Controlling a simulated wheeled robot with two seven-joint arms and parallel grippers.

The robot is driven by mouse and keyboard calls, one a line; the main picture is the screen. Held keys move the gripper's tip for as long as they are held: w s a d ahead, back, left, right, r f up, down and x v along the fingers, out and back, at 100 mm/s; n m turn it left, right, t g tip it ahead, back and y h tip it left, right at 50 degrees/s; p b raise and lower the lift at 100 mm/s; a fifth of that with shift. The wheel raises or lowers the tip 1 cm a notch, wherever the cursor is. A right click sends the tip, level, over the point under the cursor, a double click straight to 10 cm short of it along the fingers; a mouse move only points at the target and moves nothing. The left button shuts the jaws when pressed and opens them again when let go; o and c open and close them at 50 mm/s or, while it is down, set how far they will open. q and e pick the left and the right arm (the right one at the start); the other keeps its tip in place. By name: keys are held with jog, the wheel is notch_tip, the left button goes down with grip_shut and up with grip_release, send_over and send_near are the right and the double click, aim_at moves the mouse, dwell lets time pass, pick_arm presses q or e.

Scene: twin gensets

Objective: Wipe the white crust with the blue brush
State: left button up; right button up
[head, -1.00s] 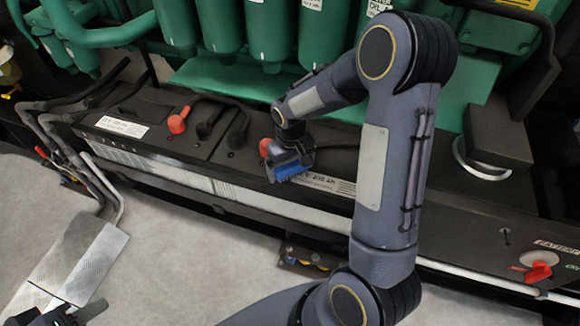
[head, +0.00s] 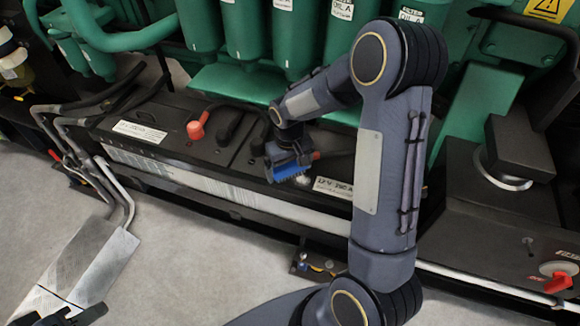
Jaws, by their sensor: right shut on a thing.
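My right gripper (head: 284,157) is shut on the blue brush (head: 290,172) and holds it bristles-down at the top front edge of the right-hand black battery. A small patch of white crust (head: 304,179) shows just right of the brush. The brush and gripper may hide more of it. I cannot tell whether the bristles touch the battery.
A red terminal cap (head: 197,127) with black cables stands left of the brush. Green engine cylinders (head: 290,35) rise behind. A red switch (head: 558,283) is at the lower right. Grey floor (head: 215,255) lies open in front, with a metal plate (head: 85,262) at left.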

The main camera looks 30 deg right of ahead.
aim_at(290, 164)
jog(key=r, duration=0.1)
jog(key=r+p, duration=0.1)
jog(key=shift+s+d+r, duration=0.2)
jog(key=shift+r, duration=0.2)
jog(key=shift+w+a+r+p, duration=0.1)
jog(key=shift+r+p, duration=0.55)
jog(key=shift+r, duration=0.1)
pick_arm(q)
jog(key=shift+s+r+p, duration=0.2)
jog(key=shift+r+p, duration=0.35)
jog(key=shift+r, duration=0.8)
jog(key=shift+s+r+p, duration=0.2)
jog(key=shift+r+p, duration=0.35)
jog(key=shift+r, duration=0.75)
pick_arm(e)
jog(key=shift+r, duration=1.5)
